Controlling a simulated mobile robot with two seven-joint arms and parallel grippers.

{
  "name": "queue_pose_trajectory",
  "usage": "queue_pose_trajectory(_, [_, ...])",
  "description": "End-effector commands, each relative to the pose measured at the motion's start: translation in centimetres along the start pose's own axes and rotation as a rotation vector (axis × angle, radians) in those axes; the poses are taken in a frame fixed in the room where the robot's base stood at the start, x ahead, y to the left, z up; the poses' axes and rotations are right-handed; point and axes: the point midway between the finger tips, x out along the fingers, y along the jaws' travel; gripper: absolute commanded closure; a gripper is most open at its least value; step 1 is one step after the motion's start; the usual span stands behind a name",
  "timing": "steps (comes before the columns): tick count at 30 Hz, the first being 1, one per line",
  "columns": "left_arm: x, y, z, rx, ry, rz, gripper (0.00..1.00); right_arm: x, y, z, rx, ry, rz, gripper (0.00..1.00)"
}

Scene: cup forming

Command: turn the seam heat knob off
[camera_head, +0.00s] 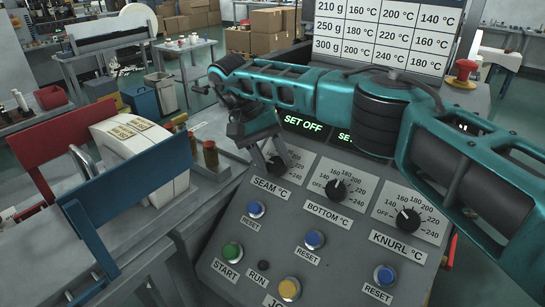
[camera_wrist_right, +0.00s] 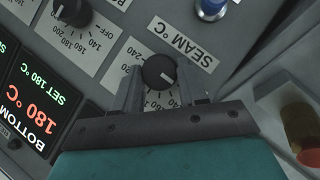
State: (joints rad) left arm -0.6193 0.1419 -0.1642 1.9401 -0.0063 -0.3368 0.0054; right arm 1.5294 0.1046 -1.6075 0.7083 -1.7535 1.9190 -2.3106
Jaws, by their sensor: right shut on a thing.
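The black seam heat knob (camera_wrist_right: 158,72) sits on a white dial plate labelled SEAM °C, which appears upside down in the wrist view. Its white pointer line points to the lower right there. My right gripper (camera_wrist_right: 160,88) has one finger on each side of the knob and is shut on it. In the head view the gripper (camera_head: 262,150) comes down over the seam knob (camera_head: 277,163) and partly hides its dial. A green display (camera_head: 303,123) above the seam dial reads SET OFF. My left gripper is not in view.
The bottom knob (camera_head: 336,190) and knurl knob (camera_head: 408,219) stand to the right on the sloped panel. Blue reset buttons (camera_head: 256,209), a green start button (camera_head: 232,251) and a yellow button (camera_head: 289,289) lie below. A red emergency button (camera_head: 465,69) is at upper right.

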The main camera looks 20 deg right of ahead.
Motion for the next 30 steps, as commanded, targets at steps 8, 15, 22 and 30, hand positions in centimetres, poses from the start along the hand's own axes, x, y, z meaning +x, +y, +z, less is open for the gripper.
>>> queue_pose_trajectory(8, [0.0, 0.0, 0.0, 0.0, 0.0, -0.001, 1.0, 0.0, 0.0, -0.1, 0.001, 0.004, 0.0, 0.57])
queue_pose_trajectory(15, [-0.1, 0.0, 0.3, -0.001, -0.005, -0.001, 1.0, 0.0, 0.0, 0.0, 0.001, 0.002, -0.001, 0.34])
queue_pose_trajectory(22, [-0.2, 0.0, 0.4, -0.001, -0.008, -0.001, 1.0, 0.0, 0.0, 0.0, 0.001, 0.001, -0.001, 0.32])
queue_pose_trajectory(30, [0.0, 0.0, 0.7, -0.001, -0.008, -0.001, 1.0, -2.6, -0.1, 0.0, 0.004, 0.005, -0.003, 0.32])
